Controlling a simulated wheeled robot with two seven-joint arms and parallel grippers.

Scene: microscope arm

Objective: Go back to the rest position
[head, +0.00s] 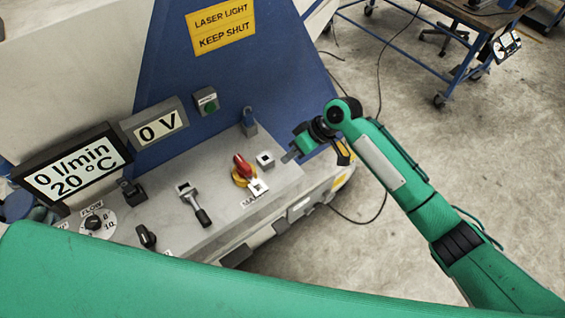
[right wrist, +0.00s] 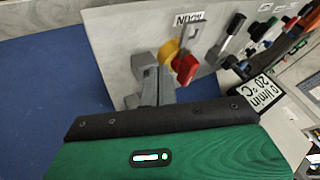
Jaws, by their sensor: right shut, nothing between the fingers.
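My right gripper (head: 289,157) is shut and empty, at the right end of the grey control panel (head: 225,225). In the right wrist view its grey fingers (right wrist: 150,85) are together. The red switch handle (head: 242,166) on its yellow base (head: 240,179) is left of the gripper in the head view, with a visible gap between them. The red handle also shows in the right wrist view (right wrist: 185,68), just right of the fingers. My left gripper is out of view.
The panel carries a grey lever (head: 194,203), black knobs (head: 146,236) and a blue-topped lever (head: 249,122). Open floor (head: 440,150) lies right; a blue-framed table (head: 410,50) stands behind.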

